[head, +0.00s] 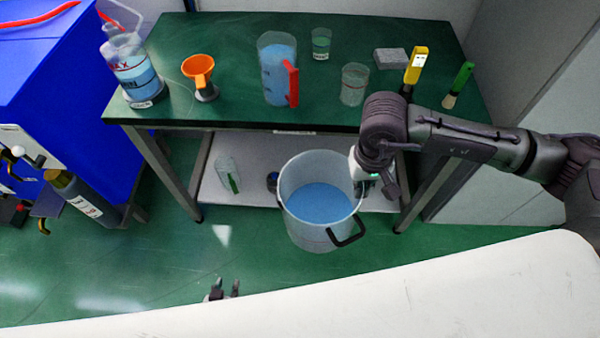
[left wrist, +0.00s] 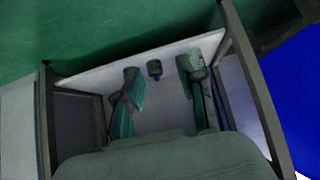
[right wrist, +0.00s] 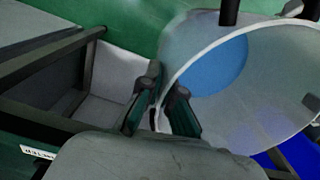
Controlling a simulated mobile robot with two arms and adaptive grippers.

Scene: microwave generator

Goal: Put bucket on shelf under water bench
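The bucket (head: 320,235) is pale and translucent, with blue liquid inside and a black handle at its front right. It stands upright in front of the water bench (head: 225,112), overlapping the front edge of the white lower shelf (head: 252,160). Whether its base touches anything is unclear. My right gripper (head: 368,178) is at its right rim. In the right wrist view (right wrist: 163,90) the fingers close around the rim. My left gripper (head: 222,288) is low in front of the bench, left of the bucket. In the left wrist view (left wrist: 163,88) its fingers are apart and empty, facing the shelf.
A clear container (head: 227,172) and a small dark item (head: 272,181) are on the shelf's left half. Bottles, a jug (head: 278,68) and beakers stand on the bench top. A blue cabinet (head: 60,80) is on the left. Bench legs flank the shelf.

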